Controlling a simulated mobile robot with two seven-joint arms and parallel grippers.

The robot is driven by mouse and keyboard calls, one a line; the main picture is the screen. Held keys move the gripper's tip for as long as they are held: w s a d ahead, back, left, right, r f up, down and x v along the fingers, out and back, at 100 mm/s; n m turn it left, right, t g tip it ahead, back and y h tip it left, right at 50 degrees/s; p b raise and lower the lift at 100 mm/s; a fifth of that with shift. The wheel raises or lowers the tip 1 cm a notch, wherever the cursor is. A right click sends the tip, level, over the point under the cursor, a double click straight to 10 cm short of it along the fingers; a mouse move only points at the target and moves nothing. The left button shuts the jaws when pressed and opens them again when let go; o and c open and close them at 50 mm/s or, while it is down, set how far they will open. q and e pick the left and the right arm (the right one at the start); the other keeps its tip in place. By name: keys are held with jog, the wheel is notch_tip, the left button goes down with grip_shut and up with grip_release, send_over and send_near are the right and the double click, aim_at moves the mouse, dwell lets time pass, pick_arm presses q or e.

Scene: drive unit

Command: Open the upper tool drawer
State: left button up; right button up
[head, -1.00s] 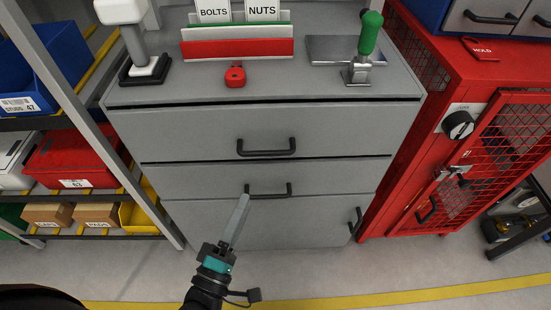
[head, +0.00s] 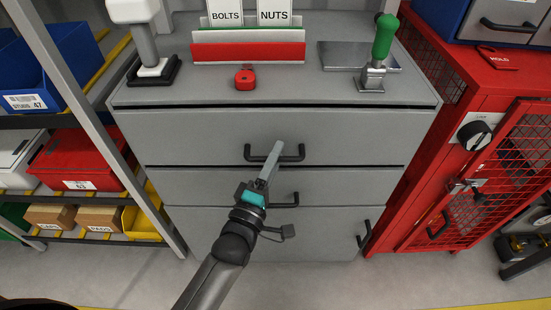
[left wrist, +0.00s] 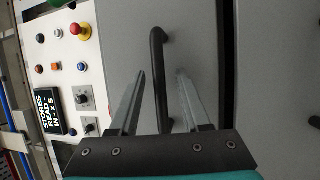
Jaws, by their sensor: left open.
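The upper tool drawer (head: 190,137) is the top grey front of the cabinet and looks shut. Its black bar handle (head: 298,154) is at the middle of the front. My left gripper (head: 278,146) is open, with its fingertips at this handle in the head view and covering part of it. In the left wrist view the handle bar (left wrist: 157,50) shows between the two spread fingers of the left gripper (left wrist: 160,73). I cannot tell whether they touch it. My right gripper is not in view.
A lower drawer handle (head: 286,199) is partly behind my left arm. A red padlock (head: 245,79) and a green-handled lever (head: 384,38) are on the cabinet top. A red mesh cage (head: 480,170) stands right, shelves with bins (head: 82,160) left. A button panel (left wrist: 62,60) shows in the left wrist view.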

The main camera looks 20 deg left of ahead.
pick_arm(q)
grip_shut()
dwell(0.3)
dwell(1.1)
